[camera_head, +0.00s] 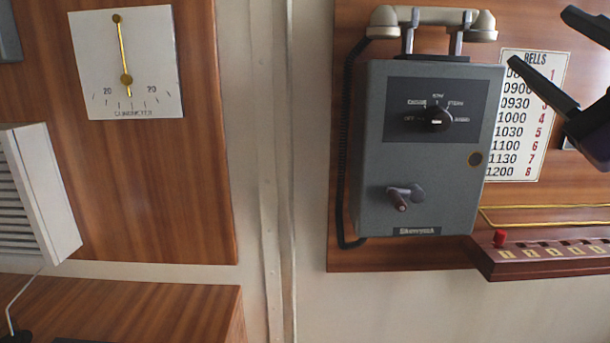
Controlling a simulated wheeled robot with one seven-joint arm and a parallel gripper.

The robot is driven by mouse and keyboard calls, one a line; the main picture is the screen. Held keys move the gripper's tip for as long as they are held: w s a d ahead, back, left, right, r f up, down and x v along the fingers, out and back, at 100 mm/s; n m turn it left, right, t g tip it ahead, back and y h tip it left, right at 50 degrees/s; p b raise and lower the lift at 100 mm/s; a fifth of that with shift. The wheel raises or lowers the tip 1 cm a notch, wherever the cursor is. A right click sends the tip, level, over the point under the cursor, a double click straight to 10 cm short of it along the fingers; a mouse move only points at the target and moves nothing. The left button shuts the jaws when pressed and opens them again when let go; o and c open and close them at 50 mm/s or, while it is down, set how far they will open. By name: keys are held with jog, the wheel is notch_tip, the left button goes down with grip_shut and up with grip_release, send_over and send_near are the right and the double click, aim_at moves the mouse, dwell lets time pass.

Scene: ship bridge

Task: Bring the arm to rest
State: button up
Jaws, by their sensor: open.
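My gripper (550,57) is at the upper right of the head view, dark, with its two fingers spread apart and nothing between them. It is in front of the white bells chart (519,66) and covers part of that chart's right side. The fingers point left, toward the grey telephone box (434,155), and look apart from it. Most of my arm is outside the picture.
The telephone box carries a cream handset (430,16), a black rotary knob (438,119) and a small crank (398,200). A dark red rack (548,262) with a red peg (500,238) is below right. A clinometer (126,65) and a white louvred box (38,193) are left.

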jog(key=s+d+f+m+h, duration=0.1)
jog(key=s+f+m+h, duration=0.25)
jog(key=f+m, duration=0.4)
jog(key=s+d+f+m+h, duration=0.15)
jog(key=f+m+h, duration=0.35)
jog(key=f, duration=0.6)
jog(key=s+f+m+h, duration=0.3)
jog(key=f+m+h, duration=0.1)
jog(key=f+m, duration=0.4)
jog(key=s+a+f+n+g+y+p, duration=0.1)
jog(key=s+a+f+n+g+y, duration=0.1)
jog(key=s+f, duration=1)
jog(key=s+a+f+n+g+y+p, duration=0.1)
jog(key=s+a+f+n+g+y, duration=0.2)
jog(key=s+f, duration=1)
jog(key=s+a+g+y, duration=0.1)
jog(key=s+a+g, duration=0.1)
jog(key=a+g, duration=0.1)
jog(key=shift+a, duration=0.8)
jog(key=shift+s, duration=0.1)
